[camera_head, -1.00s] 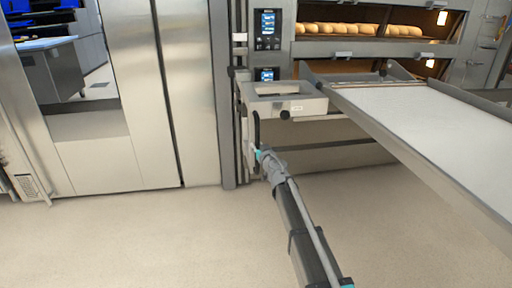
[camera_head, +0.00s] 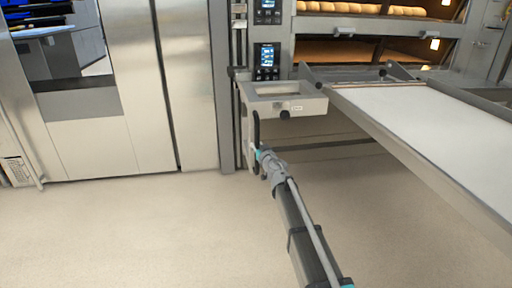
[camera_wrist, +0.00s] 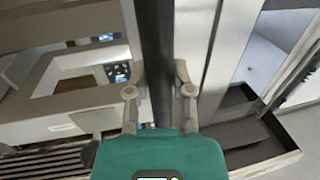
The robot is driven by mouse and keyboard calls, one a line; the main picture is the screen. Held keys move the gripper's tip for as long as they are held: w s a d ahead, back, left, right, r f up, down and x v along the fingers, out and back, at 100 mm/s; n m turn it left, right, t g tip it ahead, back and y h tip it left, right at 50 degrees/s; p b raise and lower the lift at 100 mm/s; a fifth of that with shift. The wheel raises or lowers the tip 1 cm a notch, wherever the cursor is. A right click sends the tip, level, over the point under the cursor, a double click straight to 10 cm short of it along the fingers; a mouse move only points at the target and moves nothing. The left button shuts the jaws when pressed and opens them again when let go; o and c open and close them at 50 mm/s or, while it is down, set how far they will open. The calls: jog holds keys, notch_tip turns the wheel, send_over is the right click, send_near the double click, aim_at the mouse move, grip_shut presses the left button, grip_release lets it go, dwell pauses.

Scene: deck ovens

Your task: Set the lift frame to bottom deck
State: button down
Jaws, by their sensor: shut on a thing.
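The lift frame (camera_head: 262,90) is a grey bracket with an opening and a small label, beside a vertical rail left of the ovens. It carries or adjoins a long loader with a white belt (camera_head: 430,120). A dark upright handle (camera_head: 256,128) hangs at the frame's left front. My gripper (camera_head: 259,152) is shut on this handle, low on it. In the wrist view the handle (camera_wrist: 155,50) runs between the fingers of my gripper (camera_wrist: 159,90), with the frame (camera_wrist: 60,105) to the left. The frame stands below the lit control panel of a deck.
An oven deck with loaves (camera_head: 380,9) is at the top. A lit deck opening (camera_head: 370,50) below shows no loaves. Steel cabinets (camera_head: 110,130) stand at the left. The floor (camera_head: 130,230) in front is clear.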

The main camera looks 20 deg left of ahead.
jog(key=shift+s+a+f+b, duration=0.1)
jog(key=shift+s+f+b, duration=0.25)
jog(key=shift+f+b, duration=0.25)
jog(key=shift+f, duration=0.1)
jog(key=c, duration=0.6)
grip_release()
jog(key=shift+w+f, duration=0.1)
jog(key=shift+o, duration=0.6)
jog(key=shift+w, duration=0.1)
jog(key=v, duration=1.2)
